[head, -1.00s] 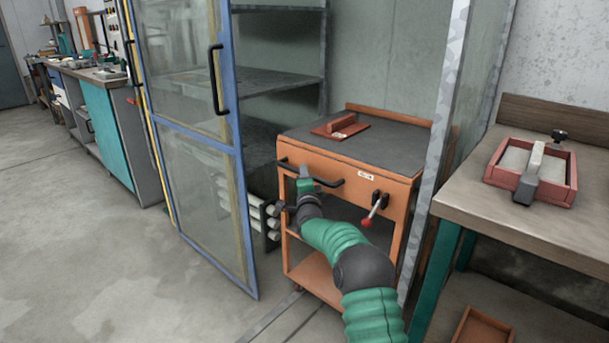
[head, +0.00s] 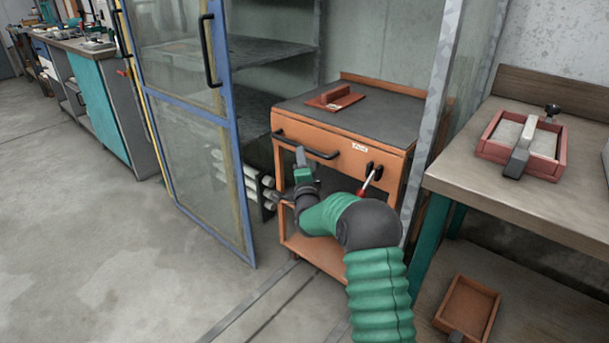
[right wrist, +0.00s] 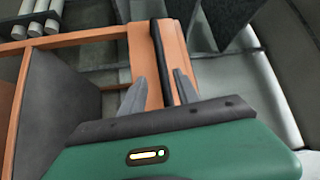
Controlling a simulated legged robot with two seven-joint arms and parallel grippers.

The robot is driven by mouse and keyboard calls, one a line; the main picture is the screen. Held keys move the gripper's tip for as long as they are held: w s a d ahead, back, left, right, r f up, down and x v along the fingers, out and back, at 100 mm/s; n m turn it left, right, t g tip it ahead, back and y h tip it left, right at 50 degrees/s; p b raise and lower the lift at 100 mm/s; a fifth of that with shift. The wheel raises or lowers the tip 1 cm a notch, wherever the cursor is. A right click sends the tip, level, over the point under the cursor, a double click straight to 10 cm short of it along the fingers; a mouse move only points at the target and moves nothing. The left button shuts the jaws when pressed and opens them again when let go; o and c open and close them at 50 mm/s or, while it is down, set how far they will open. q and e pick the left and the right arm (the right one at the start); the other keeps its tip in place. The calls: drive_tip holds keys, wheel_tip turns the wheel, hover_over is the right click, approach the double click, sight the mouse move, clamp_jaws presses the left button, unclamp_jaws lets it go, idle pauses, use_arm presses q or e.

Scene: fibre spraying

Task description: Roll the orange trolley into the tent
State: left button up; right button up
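The orange trolley (head: 343,160) with a dark grey top stands upright in the tent (head: 375,45), between its shelves and its right post. Its front faces me, close to the floor rail. A black bar handle (head: 322,154) runs across that front. My right gripper (head: 301,155) is just in front of and below the handle's left part. In the right wrist view its two fingers (right wrist: 160,90) are apart, with the black handle (right wrist: 160,50) showing between and beyond them. I cannot tell whether they touch it. My left gripper is not in view.
The tent's blue-framed glass door (head: 190,150) stands open at the left. A workbench (head: 520,205) with a red-framed mould (head: 520,148) is close on the right. A red-brown float (head: 334,97) lies on the trolley. The floor at front left is clear.

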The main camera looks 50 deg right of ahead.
drive_tip(key=p+v, duration=0.2)
drive_tip(key=v, duration=0.7)
drive_tip(key=shift+s+a+f, duration=0.2)
drive_tip(key=shift+s, duration=0.15)
